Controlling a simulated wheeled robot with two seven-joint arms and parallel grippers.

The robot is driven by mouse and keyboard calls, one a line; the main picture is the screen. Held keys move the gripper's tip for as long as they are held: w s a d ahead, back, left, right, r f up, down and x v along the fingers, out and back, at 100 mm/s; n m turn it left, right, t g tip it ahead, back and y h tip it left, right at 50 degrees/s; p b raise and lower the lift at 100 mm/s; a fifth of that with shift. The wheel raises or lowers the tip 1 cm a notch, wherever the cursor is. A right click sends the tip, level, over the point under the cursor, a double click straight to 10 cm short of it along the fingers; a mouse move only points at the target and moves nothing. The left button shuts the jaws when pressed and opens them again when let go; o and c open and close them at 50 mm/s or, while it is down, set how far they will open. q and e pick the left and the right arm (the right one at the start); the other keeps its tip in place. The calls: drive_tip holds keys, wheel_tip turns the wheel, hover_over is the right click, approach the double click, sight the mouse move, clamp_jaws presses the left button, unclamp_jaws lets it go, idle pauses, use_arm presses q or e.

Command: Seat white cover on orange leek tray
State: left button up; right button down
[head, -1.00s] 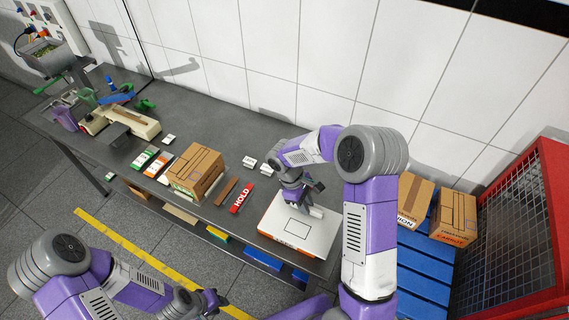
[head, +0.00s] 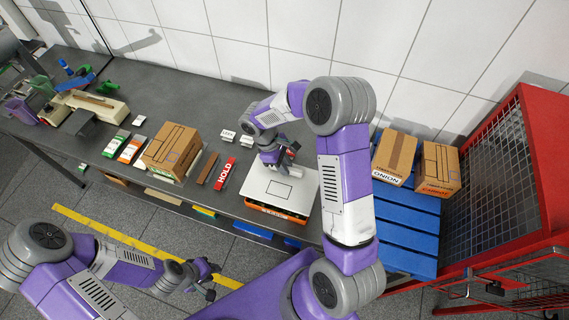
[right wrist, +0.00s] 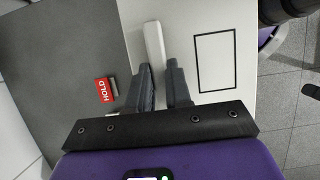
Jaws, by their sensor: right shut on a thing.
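The white cover (head: 290,191), a flat panel with a black rectangle outline, lies over the orange leek tray (head: 277,212) at the right end of the bench. Only the tray's orange front side with lettering shows below the cover's front edge. I cannot tell whether the cover sits fully down. My right gripper (head: 274,156) is above the cover's left rear part and shut on its white bar handle. In the right wrist view the handle (right wrist: 153,42) runs between the fingers (right wrist: 160,72). My left gripper (head: 208,279) hangs low in front of the bench, away from the tray; its jaws are unclear.
Left of the tray on the bench (head: 180,100) lie a red HOLD block (head: 226,172), a brown strip (head: 208,167) and a cardboard box (head: 171,148). A blue pallet (head: 405,222) with two cartons and a red mesh cage (head: 540,165) stand to the right.

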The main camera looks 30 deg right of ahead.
drive_tip(key=shift+f+b, duration=1.35)
drive_tip(key=shift+f, duration=0.75)
drive_tip(key=shift+f+b, duration=0.75)
drive_tip(key=shift+f, duration=0.25)
drive_tip(key=c, duration=1)
unclamp_jaws()
drive_tip(key=shift+o, duration=0.2)
drive_tip(key=shift+r, duration=0.1)
drive_tip(key=v, duration=0.7)
drive_tip(key=shift+w+r+p, duration=0.1)
drive_tip(key=shift+r+p, duration=0.2)
drive_tip(key=shift+p, duration=0.05)
